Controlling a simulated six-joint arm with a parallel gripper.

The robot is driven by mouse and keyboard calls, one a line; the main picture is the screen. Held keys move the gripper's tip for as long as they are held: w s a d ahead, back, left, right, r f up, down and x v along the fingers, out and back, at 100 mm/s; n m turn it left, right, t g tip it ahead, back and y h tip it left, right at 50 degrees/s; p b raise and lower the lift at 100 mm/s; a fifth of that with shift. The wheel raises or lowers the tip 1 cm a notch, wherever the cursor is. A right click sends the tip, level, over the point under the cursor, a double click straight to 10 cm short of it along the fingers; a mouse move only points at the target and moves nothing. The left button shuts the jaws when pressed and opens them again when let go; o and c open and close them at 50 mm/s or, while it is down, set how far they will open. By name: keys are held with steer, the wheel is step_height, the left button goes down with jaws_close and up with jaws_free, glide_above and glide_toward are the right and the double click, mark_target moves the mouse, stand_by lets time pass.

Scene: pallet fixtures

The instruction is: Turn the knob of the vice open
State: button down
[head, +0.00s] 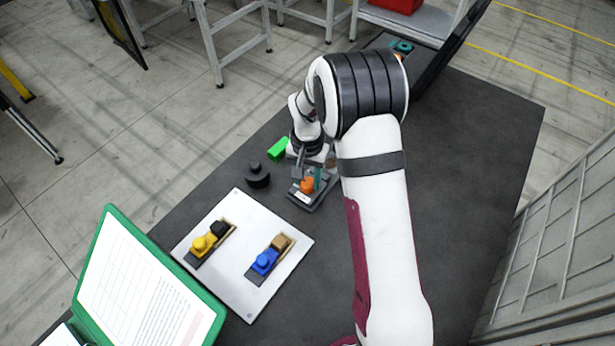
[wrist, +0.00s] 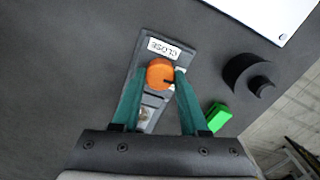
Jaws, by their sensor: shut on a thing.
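The vice (head: 312,196) is a grey block on the dark table, partly hidden by my arm in the head view; it also shows in the wrist view (wrist: 149,98). Its orange round knob (head: 307,185) sits on top, near a white label reading CLOSE (wrist: 163,49). In the wrist view my gripper (wrist: 161,78) has its two teal fingers on either side of the orange knob (wrist: 160,73), shut on it. A dark mark shows on the knob's right side.
A black round part (head: 257,176) and a green block (head: 278,148) lie beside the vice. A pale plate (head: 225,262) with yellow-black and blue-brown fixtures lies in front. A green-framed document board (head: 150,285) stands at lower left. The table right of my arm is clear.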

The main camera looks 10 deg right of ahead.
mark_target(308, 182)
steer(key=shift+m, duration=0.3)
stand_by(0.4)
steer(key=shift+c, duration=2.2)
jaws_free()
step_height(308, 182, up, 16)
steer(key=shift+f, duration=0.1)
